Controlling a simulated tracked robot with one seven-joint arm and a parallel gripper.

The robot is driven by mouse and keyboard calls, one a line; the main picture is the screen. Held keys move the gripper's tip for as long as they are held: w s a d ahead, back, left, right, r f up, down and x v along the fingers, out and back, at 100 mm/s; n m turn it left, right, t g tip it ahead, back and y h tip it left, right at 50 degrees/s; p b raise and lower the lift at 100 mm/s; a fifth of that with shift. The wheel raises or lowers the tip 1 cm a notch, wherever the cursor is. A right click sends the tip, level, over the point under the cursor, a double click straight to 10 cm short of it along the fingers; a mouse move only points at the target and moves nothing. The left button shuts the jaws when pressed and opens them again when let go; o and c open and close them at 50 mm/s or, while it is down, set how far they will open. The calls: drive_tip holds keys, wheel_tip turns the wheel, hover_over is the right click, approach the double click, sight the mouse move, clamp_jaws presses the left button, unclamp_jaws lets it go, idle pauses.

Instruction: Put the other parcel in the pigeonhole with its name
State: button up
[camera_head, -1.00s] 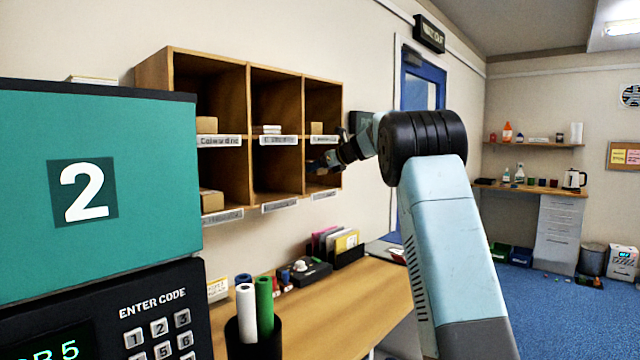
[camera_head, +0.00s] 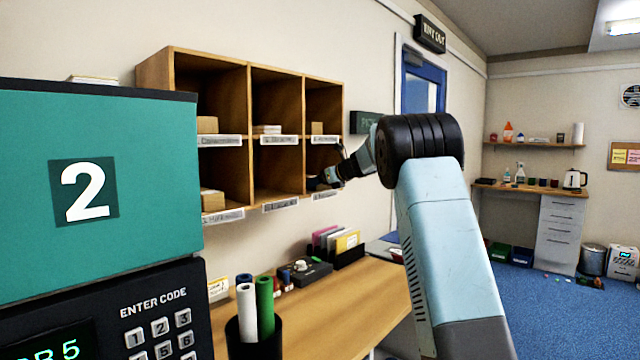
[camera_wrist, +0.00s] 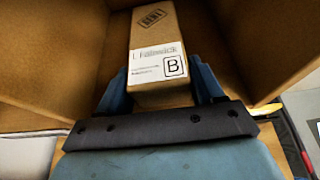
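A brown parcel (camera_wrist: 155,60) with a white name label, a boxed letter B and a dark stamp shows in the wrist view. The name looks like "I. Fenwick" but is blurred. My gripper (camera_wrist: 162,88) has a blue finger against each side of it and appears shut on it. In the head view my gripper (camera_head: 322,182) is in the mouth of the lower right pigeonhole of the wooden rack (camera_head: 277,72); the parcel is hard to make out there. The name strip (camera_head: 325,196) below that pigeonhole is too small to read.
Brown boxes stand in the top left (camera_head: 207,125), top right (camera_head: 317,128) and lower left (camera_head: 212,200) pigeonholes. A white stack (camera_head: 267,129) lies in the top middle one. The lower middle one looks empty. A teal panel (camera_head: 150,150) and keypad fill the left foreground.

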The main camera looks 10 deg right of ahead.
drive_tip(key=o, duration=0.4)
drive_tip(key=shift+r, duration=0.1)
drive_tip(key=v, duration=1.2)
drive_tip(key=s+a+f+n+g+h, duration=0.1)
drive_tip(key=s+a+n, duration=0.3)
drive_tip(key=s, duration=0.5)
drive_tip(key=s+a+n+g+h, duration=0.1)
drive_tip(key=s+n+g, duration=0.1)
drive_tip(key=s+n, duration=0.5)
drive_tip(key=s+a+f+n+g+h, duration=0.1)
drive_tip(key=s+a+n, duration=0.2)
drive_tip(key=s, duration=0.8)
drive_tip(key=s+f+n+h, duration=0.1)
drive_tip(key=s+f+n, duration=0.3)
drive_tip(key=s, duration=0.5)
drive_tip(key=s+d+f+n+h, duration=0.1)
drive_tip(key=s+f+n, duration=0.3)
drive_tip(key=s, duration=0.5)
drive_tip(key=s+d+f+n+g+h, duration=0.1)
drive_tip(key=s+f+n+h, duration=0.1)
drive_tip(key=s+f+n, duration=0.3)
drive_tip(key=shift+s+f+n+h, duration=0.15)
drive_tip(key=shift+s+n, duration=0.3)
drive_tip(key=shift+s, duration=0.7)
drive_tip(key=shift+s+n+h, duration=0.25)
drive_tip(key=shift+s+n, duration=0.2)
drive_tip(key=shift+s, duration=0.75)
